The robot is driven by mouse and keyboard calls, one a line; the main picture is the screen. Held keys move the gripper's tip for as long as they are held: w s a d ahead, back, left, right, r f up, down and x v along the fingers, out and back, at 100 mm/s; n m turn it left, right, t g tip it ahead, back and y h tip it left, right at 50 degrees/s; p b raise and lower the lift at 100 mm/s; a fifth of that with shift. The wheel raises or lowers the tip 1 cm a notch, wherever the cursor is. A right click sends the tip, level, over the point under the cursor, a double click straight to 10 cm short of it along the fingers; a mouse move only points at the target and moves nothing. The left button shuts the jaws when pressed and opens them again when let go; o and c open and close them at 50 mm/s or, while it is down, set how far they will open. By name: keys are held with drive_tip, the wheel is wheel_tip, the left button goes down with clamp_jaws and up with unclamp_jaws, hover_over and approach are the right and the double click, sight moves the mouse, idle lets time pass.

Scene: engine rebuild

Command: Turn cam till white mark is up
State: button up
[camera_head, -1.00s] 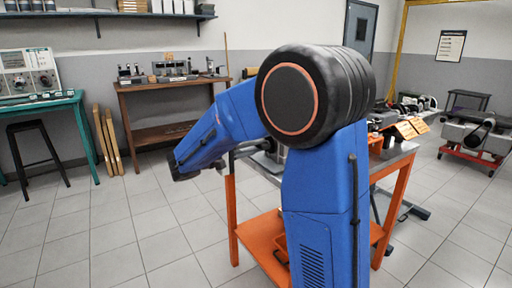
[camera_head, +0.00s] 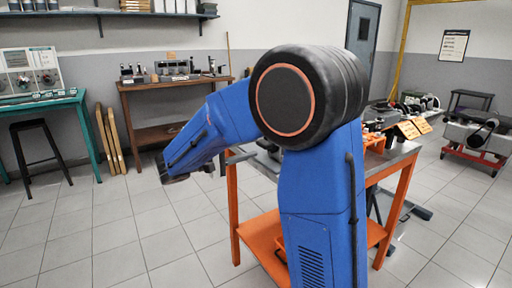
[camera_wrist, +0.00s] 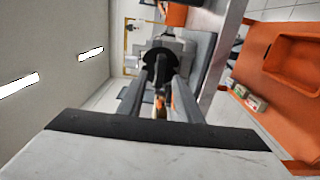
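My gripper (camera_head: 175,175) is at the end of my blue arm, left of an orange-framed workbench (camera_head: 402,159) and over open floor. In the wrist view my gripper (camera_wrist: 162,80) shows two long grey fingers with a gap between them; it looks open, with no clearly held thing. I cannot make out the cam or its white mark in either view. My arm hides much of the bench top. Dark metal parts (camera_head: 380,115) show on the bench behind my arm.
The bench has an orange lower shelf (camera_head: 262,232); an orange tray (camera_wrist: 297,62) shows in the wrist view. A brown side table (camera_head: 150,134), a black stool (camera_head: 38,150) and a teal bench (camera_head: 85,135) stand left. A grey machine (camera_head: 470,135) stands right.

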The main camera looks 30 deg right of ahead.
drive_tip(key=a, duration=1.3)
drive_tip(key=shift+s+a, duration=0.25)
drive_tip(key=shift+a, duration=0.05)
drive_tip(key=shift+d, duration=0.1)
